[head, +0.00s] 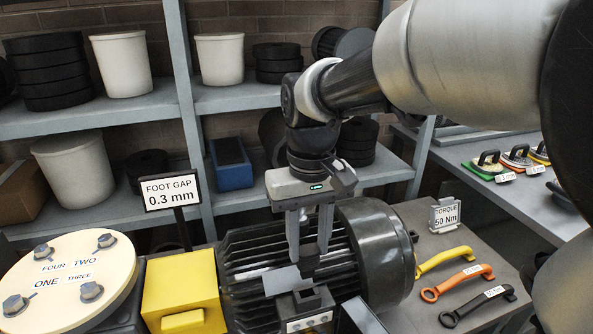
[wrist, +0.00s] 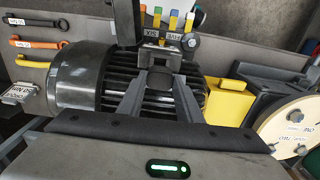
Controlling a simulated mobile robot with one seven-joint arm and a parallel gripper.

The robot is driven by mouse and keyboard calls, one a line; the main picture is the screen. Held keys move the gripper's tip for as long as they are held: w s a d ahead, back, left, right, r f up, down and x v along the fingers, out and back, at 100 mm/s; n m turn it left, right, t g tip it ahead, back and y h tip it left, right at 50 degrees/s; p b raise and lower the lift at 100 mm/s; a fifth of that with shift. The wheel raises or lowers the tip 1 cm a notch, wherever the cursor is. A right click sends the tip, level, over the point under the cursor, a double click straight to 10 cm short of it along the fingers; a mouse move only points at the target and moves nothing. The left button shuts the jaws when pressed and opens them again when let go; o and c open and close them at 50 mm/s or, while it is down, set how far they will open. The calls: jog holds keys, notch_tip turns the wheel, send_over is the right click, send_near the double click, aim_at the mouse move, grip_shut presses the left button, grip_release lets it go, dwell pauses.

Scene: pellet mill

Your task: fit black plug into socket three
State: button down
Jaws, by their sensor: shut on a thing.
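My gripper (head: 309,262) is shut on a black plug (head: 307,257) and holds it upright over the dark motor. In the wrist view the plug (wrist: 160,79) shows dark between the fingertips. Just below it in the head view is a dark terminal block (head: 304,301) with a pale label strip along its front. It also shows in the wrist view, beyond the plug (wrist: 157,57). I cannot make out a socket marked three on it, and whether plug and block touch is unclear. A cream disc (head: 66,277) reads FOUR, TWO, ONE, THREE beside grey bolts.
The finned motor (head: 378,243) fills the bench's middle. A yellow box (head: 185,290) stands at its left. Yellow, orange and black wrenches (head: 459,284) lie at right near a TORQUE 50 Nm sign (head: 445,215). A FOOT GAP sign (head: 170,190) stands behind. Several coloured tabs (wrist: 174,20) show in the wrist view.

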aim_at(307, 276)
jog(key=shift+f+b, duration=1.35)
jog(key=shift+f, duration=0.8)
jog(key=shift+f+b, duration=0.8)
jog(key=shift+f, duration=1.1)
dwell(2.5)
jog(key=c, duration=0.7)
grip_release()
